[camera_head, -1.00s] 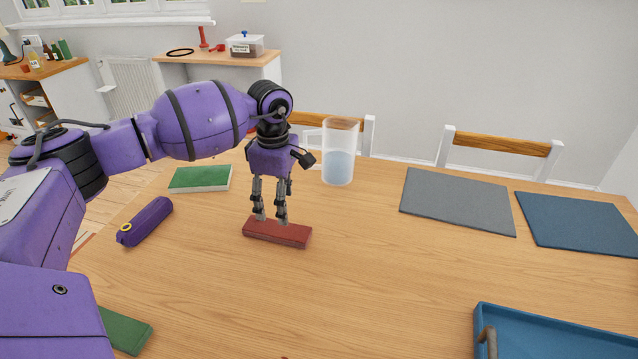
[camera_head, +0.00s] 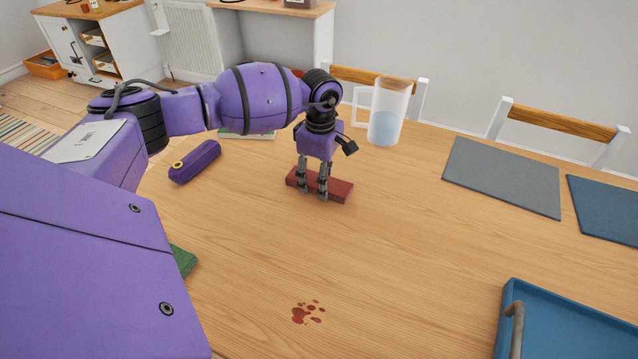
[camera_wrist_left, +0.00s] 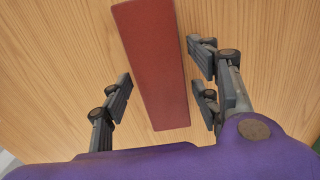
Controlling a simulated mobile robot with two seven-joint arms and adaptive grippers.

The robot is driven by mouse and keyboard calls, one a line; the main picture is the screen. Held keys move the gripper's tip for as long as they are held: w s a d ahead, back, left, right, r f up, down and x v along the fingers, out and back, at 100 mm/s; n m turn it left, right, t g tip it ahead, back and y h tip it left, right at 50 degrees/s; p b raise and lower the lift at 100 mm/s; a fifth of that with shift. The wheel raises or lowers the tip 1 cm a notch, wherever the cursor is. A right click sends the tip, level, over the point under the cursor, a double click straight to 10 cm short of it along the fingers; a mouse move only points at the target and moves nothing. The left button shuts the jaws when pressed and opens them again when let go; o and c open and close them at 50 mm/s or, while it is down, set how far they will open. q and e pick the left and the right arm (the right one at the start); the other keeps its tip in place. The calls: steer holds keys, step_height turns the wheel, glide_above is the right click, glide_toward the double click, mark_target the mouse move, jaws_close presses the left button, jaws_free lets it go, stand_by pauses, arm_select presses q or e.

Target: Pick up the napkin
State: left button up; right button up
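A flat red rectangular thing, which looks like the folded napkin (camera_head: 340,189), lies on the wooden table. It also shows lengthwise in the left wrist view (camera_wrist_left: 155,60). My left gripper (camera_head: 312,193) points down at it, with its fingertips overlapping the red thing in the head view. In the left wrist view the fingers (camera_wrist_left: 164,105) are apart, one side left and one side right of the red thing, with gaps between. The left gripper is open and empty. My right gripper is not in view.
A clear pitcher (camera_head: 388,112) stands behind the gripper. A purple case (camera_head: 195,162) lies to the left. A red stain (camera_head: 308,312) marks the table in front. A blue tray (camera_head: 570,325) is front right, with grey (camera_head: 503,176) and blue (camera_head: 605,208) mats behind it.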

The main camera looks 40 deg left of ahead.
arm_select(q)
steer(key=c, duration=0.7)
steer(key=shift+r, duration=0.1)
steer(key=shift+r, duration=0.6)
steer(key=s+d+r, duration=0.1)
steer(key=s+r, duration=0.3)
steer(key=s+d+r, duration=0.1)
steer(key=s+r, duration=0.3)
steer(key=s, duration=0.1)
steer(key=s+d+r, duration=0.1)
steer(key=s+r, duration=0.2)
steer(key=s, duration=0.1)
steer(key=shift+s+d+r, duration=0.15)
steer(key=shift+s+r, duration=0.1)
steer(key=shift+r, duration=0.15)
